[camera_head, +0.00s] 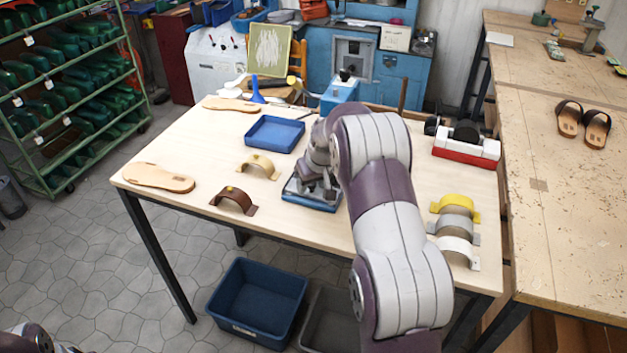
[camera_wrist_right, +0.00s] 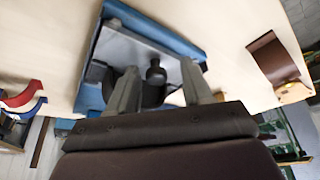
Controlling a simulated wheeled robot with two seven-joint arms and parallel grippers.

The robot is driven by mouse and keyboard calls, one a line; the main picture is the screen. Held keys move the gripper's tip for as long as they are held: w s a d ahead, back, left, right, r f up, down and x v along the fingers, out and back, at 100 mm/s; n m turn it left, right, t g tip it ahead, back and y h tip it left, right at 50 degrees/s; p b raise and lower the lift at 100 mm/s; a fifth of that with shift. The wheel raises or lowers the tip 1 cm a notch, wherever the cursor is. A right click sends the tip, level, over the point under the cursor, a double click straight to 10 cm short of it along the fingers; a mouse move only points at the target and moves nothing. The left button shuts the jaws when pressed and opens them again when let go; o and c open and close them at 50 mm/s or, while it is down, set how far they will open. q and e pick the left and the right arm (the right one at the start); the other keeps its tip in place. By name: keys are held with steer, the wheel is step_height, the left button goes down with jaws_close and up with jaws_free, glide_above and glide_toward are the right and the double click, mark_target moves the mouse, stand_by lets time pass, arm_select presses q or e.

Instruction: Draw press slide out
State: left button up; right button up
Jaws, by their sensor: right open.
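The press slide (camera_wrist_right: 151,48) is a grey plate on a blue base with a black knob (camera_wrist_right: 156,74) standing on it. In the head view its blue front part (camera_head: 312,203) shows on the table, and much of it is hidden behind my right arm. My right gripper (camera_wrist_right: 155,88) is open over the slide, with one finger on either side of the knob. Whether the fingers touch the knob I cannot tell. In the head view the right gripper (camera_head: 316,187) is partly covered by its own wrist. My left gripper is out of view; only part of the left arm shows at the lower left.
On the table (camera_head: 205,135) lie a blue tray (camera_head: 274,134), tan soles (camera_head: 158,178), a brown strap (camera_head: 233,201), a beige strap (camera_head: 259,166) and yellow, grey and white straps (camera_head: 456,226) at the right. A red-and-white device (camera_head: 466,146) stands behind. A blue bin (camera_head: 257,300) is below.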

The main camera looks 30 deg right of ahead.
steer(key=shift+w, duration=0.2)
steer(key=shift+r, duration=0.1)
steer(key=shift+s+d+r, duration=0.1)
steer(key=shift+r, duration=0.2)
steer(key=b+v, duration=0.1)
steer(key=v, duration=1.1)
steer(key=shift+b, duration=0.35)
